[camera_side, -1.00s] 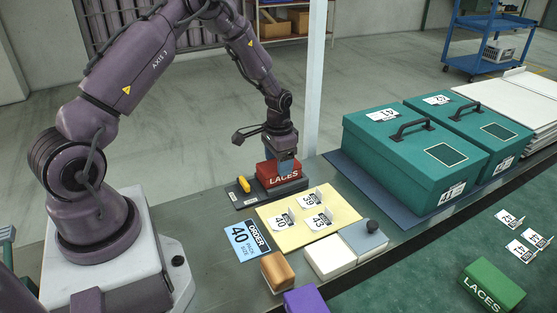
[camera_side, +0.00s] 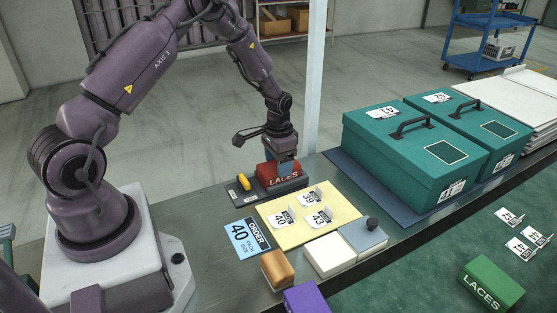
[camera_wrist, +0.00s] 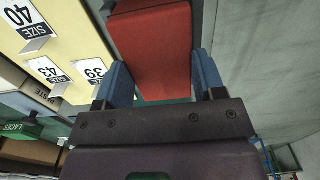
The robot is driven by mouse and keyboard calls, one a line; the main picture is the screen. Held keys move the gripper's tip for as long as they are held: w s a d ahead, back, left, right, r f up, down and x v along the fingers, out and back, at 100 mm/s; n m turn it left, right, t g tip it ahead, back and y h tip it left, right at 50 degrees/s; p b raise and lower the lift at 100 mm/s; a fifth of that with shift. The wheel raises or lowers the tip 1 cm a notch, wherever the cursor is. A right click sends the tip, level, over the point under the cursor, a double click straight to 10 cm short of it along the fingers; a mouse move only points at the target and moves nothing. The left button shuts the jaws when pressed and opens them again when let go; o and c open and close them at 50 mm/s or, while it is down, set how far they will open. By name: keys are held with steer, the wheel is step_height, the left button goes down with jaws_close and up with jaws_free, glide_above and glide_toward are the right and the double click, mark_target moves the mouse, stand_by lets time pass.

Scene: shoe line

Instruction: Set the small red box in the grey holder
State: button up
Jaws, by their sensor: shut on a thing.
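The small red box (camera_side: 268,174), marked LACES, is at the dark grey holder (camera_side: 252,198) on the bench beside the yellow board. My gripper (camera_side: 284,168) is above it, with its blue fingers on either side of the box. In the wrist view the red box (camera_wrist: 152,45) fills the space between the two blue fingers of my gripper (camera_wrist: 161,84), which is shut on it. The lower part of the box is down at the holder's level; whether it rests on the holder's floor cannot be told.
A yellow piece (camera_side: 244,182) lies at the holder's left part. The yellow board (camera_side: 335,207) with several size tags is in front. Teal boxes (camera_side: 385,150) stand at the right. An order card (camera_side: 248,239), an orange-brown block (camera_side: 276,268) and a purple block (camera_side: 305,298) lie nearer.

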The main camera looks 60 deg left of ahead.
steer(key=shift+f, duration=0.1)
steer(key=o, duration=0.9)
step_height(320, 180, up, 13)
steer(key=s+d+r+t, duration=0.2)
steer(key=s+d+r, duration=0.3)
steer(key=s+r, duration=0.1)
steer(key=s+d+r+t, duration=0.1)
steer(key=s+d+r, duration=0.5)
steer(key=s, duration=0.1)
steer(key=s+d+r+t, duration=0.2)
steer(key=s+d+r, duration=0.3)
steer(key=s+r, duration=0.1)
steer(key=shift+s+d+r+t, duration=0.1)
steer(key=shift+s+d+t, duration=0.05)
steer(key=shift+s, duration=0.25)
steer(key=shift+s+d+t, duration=0.1)
steer(key=shift+s+t, duration=0.05)
steer(key=shift+s, duration=0.25)
